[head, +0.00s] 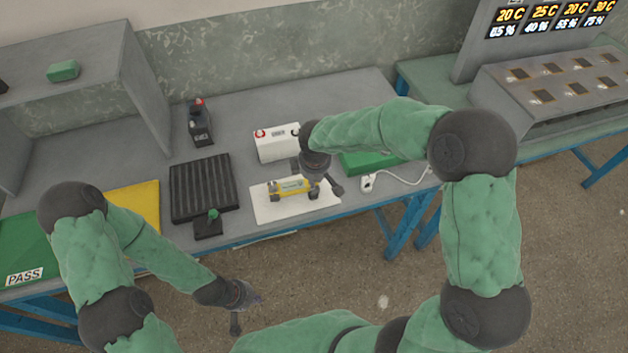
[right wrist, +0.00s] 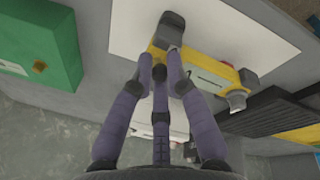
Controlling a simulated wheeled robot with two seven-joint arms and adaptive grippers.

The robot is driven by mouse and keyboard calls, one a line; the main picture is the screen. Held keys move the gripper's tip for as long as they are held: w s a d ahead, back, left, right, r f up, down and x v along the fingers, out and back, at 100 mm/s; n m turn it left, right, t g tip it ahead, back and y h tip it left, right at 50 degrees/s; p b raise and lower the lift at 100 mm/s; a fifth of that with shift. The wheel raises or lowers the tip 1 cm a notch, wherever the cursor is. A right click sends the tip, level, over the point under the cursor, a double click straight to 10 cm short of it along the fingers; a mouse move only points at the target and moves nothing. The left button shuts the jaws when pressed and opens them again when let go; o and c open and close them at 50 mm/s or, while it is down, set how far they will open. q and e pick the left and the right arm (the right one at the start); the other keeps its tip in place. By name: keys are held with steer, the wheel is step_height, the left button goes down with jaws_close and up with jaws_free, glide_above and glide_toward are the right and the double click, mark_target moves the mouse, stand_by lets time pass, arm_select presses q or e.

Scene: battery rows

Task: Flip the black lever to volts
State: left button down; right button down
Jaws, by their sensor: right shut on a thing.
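A small black lever unit (head: 209,227) with a short upright stick and green tip stands at the table's front edge. No volts marking is readable on it. A yellow device (head: 290,187) with dark grey ends lies on a white sheet; it also shows in the right wrist view (right wrist: 210,67). My right gripper (head: 317,187) is down at the device's right end, its fingers shut on it (right wrist: 161,62). The fingers hide the exact contact. My left gripper (head: 241,312) hangs in front of the table, touching nothing; its fingers are too small to judge.
A black ribbed tray (head: 203,187) stands behind the lever unit. A white box (head: 277,142) with a red terminal and a dark red-topped device (head: 199,122) stand further back. A green box (head: 365,161) and white cable (head: 400,176) lie right. Yellow and green mats (head: 137,205) lie left.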

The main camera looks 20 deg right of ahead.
stand_by(0.3)
steer(key=c, duration=1.2)
jaws_free()
steer(key=v, duration=1.2)
steer(key=shift+s+a, duration=0.1)
